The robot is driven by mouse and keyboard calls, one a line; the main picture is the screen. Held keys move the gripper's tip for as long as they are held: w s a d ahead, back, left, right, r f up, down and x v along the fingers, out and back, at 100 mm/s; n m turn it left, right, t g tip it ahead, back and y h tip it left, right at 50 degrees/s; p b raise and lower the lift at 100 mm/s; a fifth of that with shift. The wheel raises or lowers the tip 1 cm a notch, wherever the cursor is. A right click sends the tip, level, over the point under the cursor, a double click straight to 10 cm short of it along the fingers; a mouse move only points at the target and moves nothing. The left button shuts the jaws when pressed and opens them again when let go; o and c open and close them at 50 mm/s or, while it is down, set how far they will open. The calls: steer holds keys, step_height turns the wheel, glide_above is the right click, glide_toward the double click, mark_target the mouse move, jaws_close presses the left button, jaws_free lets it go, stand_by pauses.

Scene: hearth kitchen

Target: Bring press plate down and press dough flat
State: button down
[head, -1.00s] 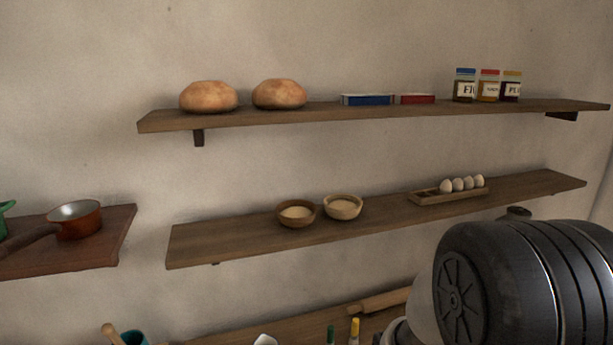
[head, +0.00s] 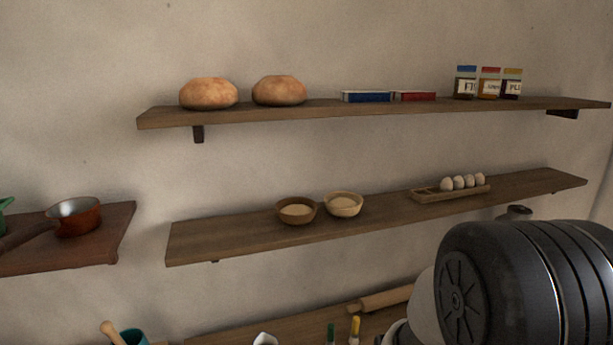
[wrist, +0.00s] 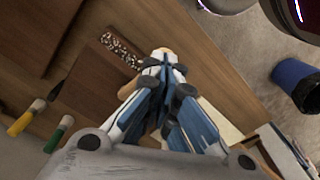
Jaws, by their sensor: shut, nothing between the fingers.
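My gripper (wrist: 165,68) shows in the wrist view with its blue-and-white fingers closed together and nothing between them. A small pale tan rounded thing (wrist: 162,51) shows just past the fingertips, mostly hidden; I cannot tell whether it is dough or part of a press, nor whether the fingers touch it. No press plate can be made out clearly in either view. In the head view my dark arm link covers the lower right, and my gripper is not in view.
In the wrist view, a wooden counter (wrist: 110,75) carries yellow-handled (wrist: 22,122) and green-handled (wrist: 60,135) tools. A blue bin (wrist: 296,82) stands on the floor at right. In the head view, a rolling pin (head: 385,299) lies below the bowl shelf (head: 240,236).

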steer(key=shift+s+d+f+b, duration=0.1)
steer(key=shift+s+f+b, duration=0.25)
steer(key=shift+f+b, duration=0.35)
steer(key=shift+s+d+f+b, duration=0.1)
steer(key=shift+s+f+b, duration=0.2)
steer(key=shift+f+b, duration=0.4)
stand_by(1.3)
steer(key=shift+s+d+f+b, duration=0.1)
steer(key=shift+s+f+b, duration=0.05)
steer(key=shift+f+b, duration=0.4)
steer(key=shift+s+f+b, duration=0.1)
steer(key=shift+f+b, duration=0.2)
steer(key=shift+f, duration=0.45)
stand_by(0.8)
stand_by(0.7)
step_height(320, 180, up, 8)
steer(key=p, duration=0.6)
steer(key=shift+p, duration=0.3)
